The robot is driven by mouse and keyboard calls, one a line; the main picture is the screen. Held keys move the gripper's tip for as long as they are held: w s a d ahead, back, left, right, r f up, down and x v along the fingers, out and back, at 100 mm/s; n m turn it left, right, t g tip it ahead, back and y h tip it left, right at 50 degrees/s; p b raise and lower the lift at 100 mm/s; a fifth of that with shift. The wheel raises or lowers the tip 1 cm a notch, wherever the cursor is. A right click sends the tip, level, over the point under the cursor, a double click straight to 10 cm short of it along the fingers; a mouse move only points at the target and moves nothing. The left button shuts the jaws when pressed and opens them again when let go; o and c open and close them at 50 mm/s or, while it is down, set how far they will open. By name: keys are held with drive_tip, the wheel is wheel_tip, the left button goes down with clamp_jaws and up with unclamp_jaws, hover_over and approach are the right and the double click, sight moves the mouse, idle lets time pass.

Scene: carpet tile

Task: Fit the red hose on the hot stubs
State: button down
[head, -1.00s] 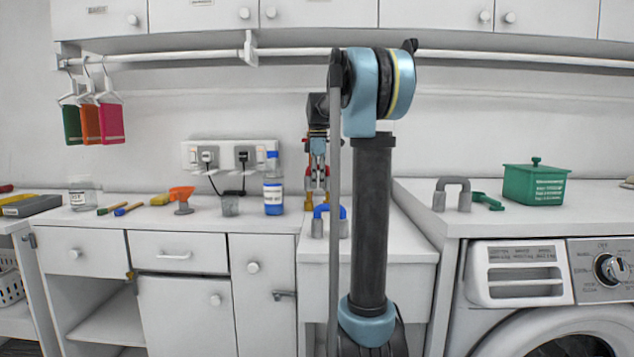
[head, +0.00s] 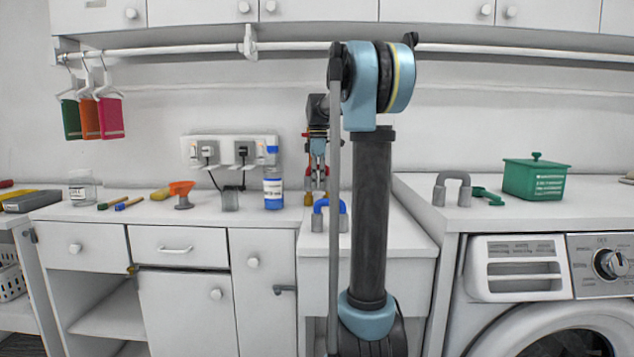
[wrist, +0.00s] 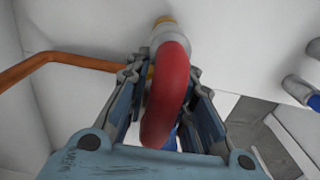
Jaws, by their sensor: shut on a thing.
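My gripper (head: 317,182) is low over the narrow counter in the middle. In the wrist view my gripper (wrist: 165,105) is shut on the red hose (wrist: 170,95), a thick curved tube between its fingers. A pale grey fitting with a yellow band (wrist: 163,30) shows at the hose's far end; I cannot tell whether they are joined. In the head view small yellow-brown pieces (head: 308,199) show under the gripper.
A copper-coloured pipe (wrist: 60,62) runs at left in the wrist view. A blue-labelled bottle (head: 273,190) stands close on the left. A grey arch (head: 452,188) and green box (head: 536,178) stand right.

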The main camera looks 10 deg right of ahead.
drive_tip(key=shift+f, duration=0.8)
drive_tip(key=c, duration=1.3)
unclamp_jaws()
wheel_tip(320, 180, up, 12)
drive_tip(key=shift+w+f, duration=0.1)
